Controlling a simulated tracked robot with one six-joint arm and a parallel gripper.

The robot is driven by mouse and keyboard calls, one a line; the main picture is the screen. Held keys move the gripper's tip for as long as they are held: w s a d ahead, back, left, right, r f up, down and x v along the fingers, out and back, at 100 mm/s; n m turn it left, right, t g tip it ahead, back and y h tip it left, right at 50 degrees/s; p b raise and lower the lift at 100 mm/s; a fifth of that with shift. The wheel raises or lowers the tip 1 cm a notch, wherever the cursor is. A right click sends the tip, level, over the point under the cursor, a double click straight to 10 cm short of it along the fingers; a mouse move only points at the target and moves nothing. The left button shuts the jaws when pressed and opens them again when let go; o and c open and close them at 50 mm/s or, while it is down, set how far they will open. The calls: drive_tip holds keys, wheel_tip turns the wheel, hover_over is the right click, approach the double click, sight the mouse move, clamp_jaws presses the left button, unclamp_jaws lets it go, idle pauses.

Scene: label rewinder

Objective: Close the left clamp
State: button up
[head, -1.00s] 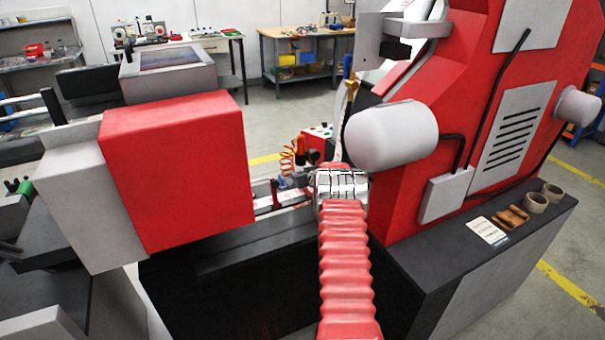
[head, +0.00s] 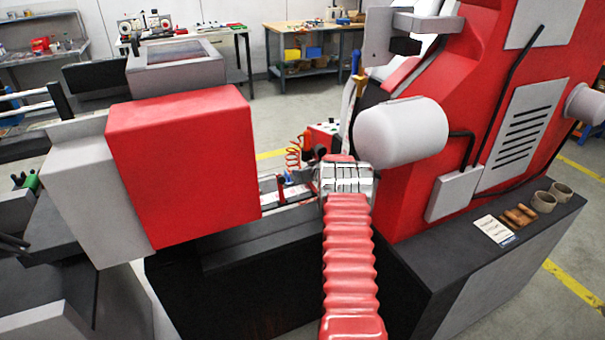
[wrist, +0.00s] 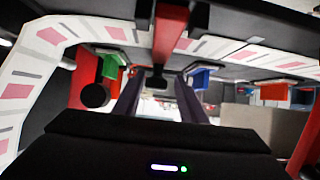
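In the wrist view, two dark fingers of my gripper (wrist: 158,88) reach forward with a gap between them; it is open, with nothing seen held. A green part (wrist: 112,66) shows left of the fingers and a blue part (wrist: 205,76) right of them. A red upright piece (wrist: 168,38) with a dark end stands ahead between the fingertips, apparently untouched. In the head view, a small blue handle (head: 288,177) shows by the label web, left of my arm's end. I cannot tell for sure which part is the left clamp. My arm hides the gripper in the head view.
The label web with pink labels (wrist: 50,35) curves at the left and runs across the top. A round black knob (wrist: 95,95) is left of the fingers. A red housing (head: 185,165) stands left of my arm, a white cylinder (head: 400,130) right of it.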

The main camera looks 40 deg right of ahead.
sight(311, 185)
drive_tip(key=shift+s+d+f, duration=0.1)
drive_tip(key=shift+s+d, duration=0.05)
drive_tip(key=shift+s, duration=0.05)
drive_tip(key=shift+s, duration=0.1)
drive_tip(key=shift+s+r, duration=0.2)
drive_tip(key=shift+s, duration=0.2)
drive_tip(key=shift+v, duration=3.2)
drive_tip(key=shift+r, duration=0.1)
